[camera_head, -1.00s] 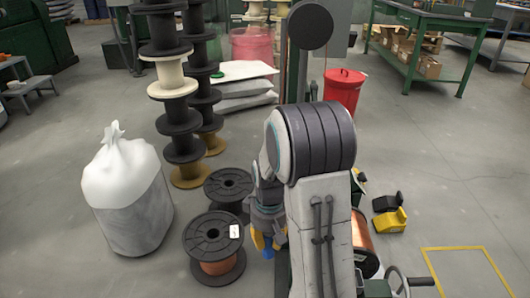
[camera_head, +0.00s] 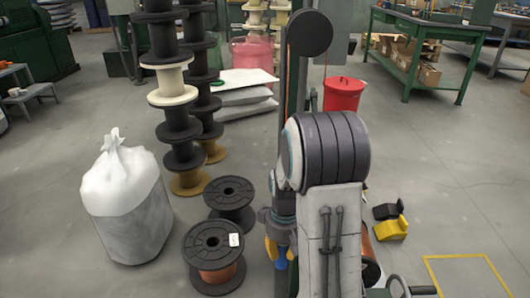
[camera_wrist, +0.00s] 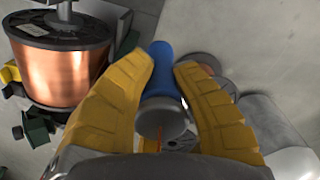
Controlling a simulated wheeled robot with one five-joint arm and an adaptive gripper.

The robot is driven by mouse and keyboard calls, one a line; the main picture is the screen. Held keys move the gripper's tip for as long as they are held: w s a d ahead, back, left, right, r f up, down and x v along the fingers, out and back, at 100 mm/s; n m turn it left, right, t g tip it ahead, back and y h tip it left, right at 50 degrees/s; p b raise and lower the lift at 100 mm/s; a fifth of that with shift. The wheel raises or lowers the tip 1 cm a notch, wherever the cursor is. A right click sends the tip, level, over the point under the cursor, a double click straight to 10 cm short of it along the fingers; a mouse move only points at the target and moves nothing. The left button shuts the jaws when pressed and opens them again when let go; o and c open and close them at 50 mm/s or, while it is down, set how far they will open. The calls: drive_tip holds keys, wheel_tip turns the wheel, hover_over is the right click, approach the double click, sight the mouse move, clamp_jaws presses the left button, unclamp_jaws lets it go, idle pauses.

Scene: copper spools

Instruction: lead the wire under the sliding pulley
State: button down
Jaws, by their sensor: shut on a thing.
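My gripper (camera_head: 280,250) hangs low beside a dark green post, left of my arm in the head view. In the wrist view its yellow fingers (camera_wrist: 164,62) are closed around a blue grip piece (camera_wrist: 162,72) with a round grey end. The blue piece also shows below the fingers in the head view (camera_head: 281,264). A large spool wound with copper (camera_wrist: 62,72) is at the left of the wrist view. A black disc (camera_head: 310,28) is at the top of the post. I cannot pick out the sliding pulley; my arm hides much of the post.
Two black spools, a front one (camera_head: 213,252) and a rear one (camera_head: 230,198), stand left of the gripper. A white sack (camera_head: 125,210) is further left. Yellow-and-black chocks (camera_head: 392,228) lie at the right. Open floor (camera_head: 460,190) extends to the right.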

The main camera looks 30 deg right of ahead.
drive_tip(key=s+d, duration=0.7)
drive_tip(key=d, duration=0.3)
drive_tip(key=shift+d+p, duration=0.25)
drive_tip(key=shift+p, duration=0.1)
idle(0.4)
idle(1.2)
